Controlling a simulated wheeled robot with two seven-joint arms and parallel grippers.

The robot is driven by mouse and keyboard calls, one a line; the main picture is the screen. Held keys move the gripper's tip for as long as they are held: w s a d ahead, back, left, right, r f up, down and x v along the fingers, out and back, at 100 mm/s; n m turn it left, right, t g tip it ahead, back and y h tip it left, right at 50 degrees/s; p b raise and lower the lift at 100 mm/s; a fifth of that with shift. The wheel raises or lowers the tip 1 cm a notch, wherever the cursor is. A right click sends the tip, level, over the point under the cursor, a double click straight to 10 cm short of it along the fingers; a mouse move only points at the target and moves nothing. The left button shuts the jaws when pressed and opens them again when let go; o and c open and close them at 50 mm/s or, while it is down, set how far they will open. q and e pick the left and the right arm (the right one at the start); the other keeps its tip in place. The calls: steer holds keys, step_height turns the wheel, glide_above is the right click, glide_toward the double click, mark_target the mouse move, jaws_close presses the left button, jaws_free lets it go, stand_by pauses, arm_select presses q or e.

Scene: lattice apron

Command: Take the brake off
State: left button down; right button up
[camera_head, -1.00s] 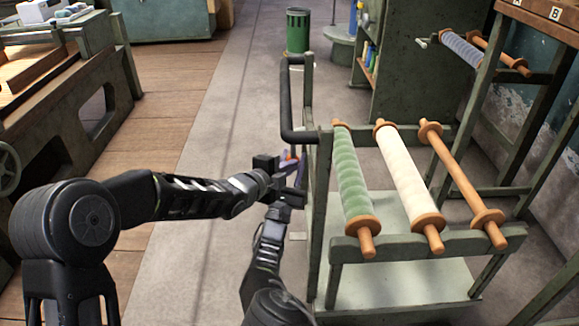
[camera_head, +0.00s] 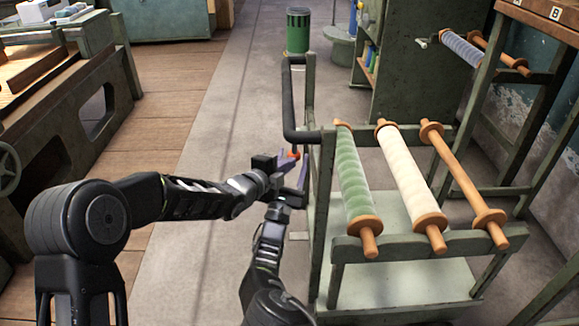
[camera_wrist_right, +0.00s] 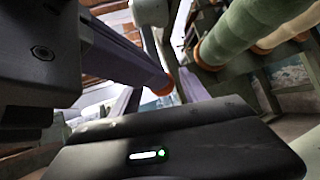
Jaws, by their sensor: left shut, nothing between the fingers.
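An orange-red knob (camera_head: 294,155), which looks like the brake lever's end, shows at the near left side of the green cart (camera_head: 321,225). My left gripper (camera_head: 287,161) is shut and empty, its purple fingertips at or very close to the knob. Whether they touch it is unclear. In the right wrist view, an orange end (camera_wrist_right: 164,88) shows at the tip of a purple finger. My right gripper (camera_head: 302,180) is just below and beside the left one, with a purple finger upright by the cart post. Its jaw opening is hidden. Most of the lever is hidden.
The cart carries a green roll (camera_head: 354,180), a cream roll (camera_head: 409,175) and a bare wooden roller (camera_head: 463,185). Its black handle (camera_head: 288,105) rises behind the grippers. A workbench (camera_head: 70,120) stands at left. Floor between bench and cart is clear.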

steer(key=shift+d, duration=0.1)
steer(key=v, duration=1.2)
steer(key=shift+w+f, duration=0.1)
